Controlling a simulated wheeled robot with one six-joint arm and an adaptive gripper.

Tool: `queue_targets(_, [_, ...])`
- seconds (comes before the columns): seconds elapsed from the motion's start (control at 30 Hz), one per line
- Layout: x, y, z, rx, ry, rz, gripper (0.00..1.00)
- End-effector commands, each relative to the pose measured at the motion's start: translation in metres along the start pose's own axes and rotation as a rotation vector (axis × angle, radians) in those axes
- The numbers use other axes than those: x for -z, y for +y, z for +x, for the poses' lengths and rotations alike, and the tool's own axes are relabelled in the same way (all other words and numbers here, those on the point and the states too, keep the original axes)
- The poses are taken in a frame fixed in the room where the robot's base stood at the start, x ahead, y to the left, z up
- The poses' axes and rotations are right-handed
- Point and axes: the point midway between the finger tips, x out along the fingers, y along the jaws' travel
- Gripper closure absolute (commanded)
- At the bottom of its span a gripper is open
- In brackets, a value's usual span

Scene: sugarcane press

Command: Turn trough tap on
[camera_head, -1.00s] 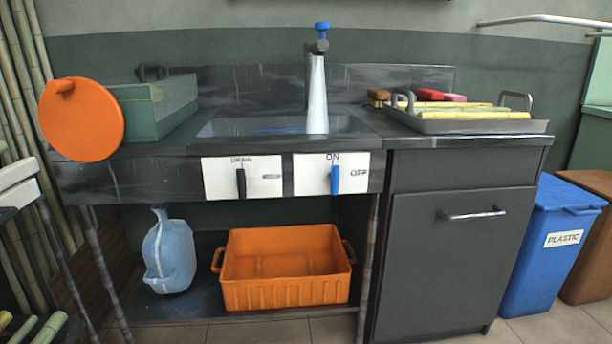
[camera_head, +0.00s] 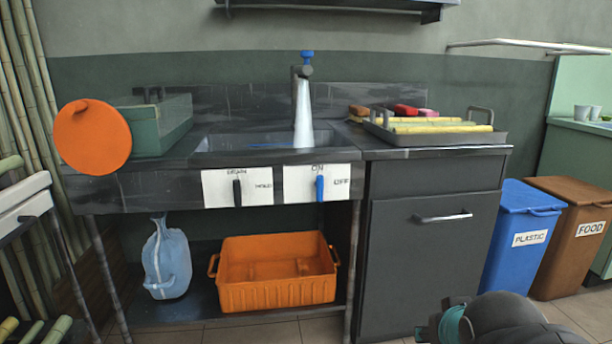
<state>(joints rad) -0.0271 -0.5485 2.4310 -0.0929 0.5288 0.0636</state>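The trough tap (camera_head: 302,72) stands at the back of the dark trough (camera_head: 215,143), with a blue knob on top. A white, widening stream runs from its spout into the trough, and a bluish patch shows inside. On the trough's front, a white panel (camera_head: 295,190) reads ON at the top and OFF at the right. Its blue lever (camera_head: 320,188) is upright, in line with ON. A black lever (camera_head: 237,193) beside it is upright under DRAIN, with HOLD to its right. A dark, teal-ringed part of my arm shows at the bottom right; my gripper's fingers are not visible.
A tray (camera_head: 440,136) of yellow canes, with sponges behind it, sits on the right counter. An orange lid (camera_head: 92,138) leans by a green box (camera_head: 165,125). Bins (camera_head: 515,245) stand right.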

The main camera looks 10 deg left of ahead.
Motion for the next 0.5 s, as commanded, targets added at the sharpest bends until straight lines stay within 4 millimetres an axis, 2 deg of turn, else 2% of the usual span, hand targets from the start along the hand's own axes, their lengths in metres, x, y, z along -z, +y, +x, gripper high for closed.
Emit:
queue_targets(0.03, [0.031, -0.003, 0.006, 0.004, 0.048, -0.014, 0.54])
queue_targets(0.2, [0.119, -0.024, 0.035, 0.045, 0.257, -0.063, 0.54])
queue_targets(0.4, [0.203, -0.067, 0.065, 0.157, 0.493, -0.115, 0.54])
queue_targets(0.5, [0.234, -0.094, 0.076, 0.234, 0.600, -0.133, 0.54])
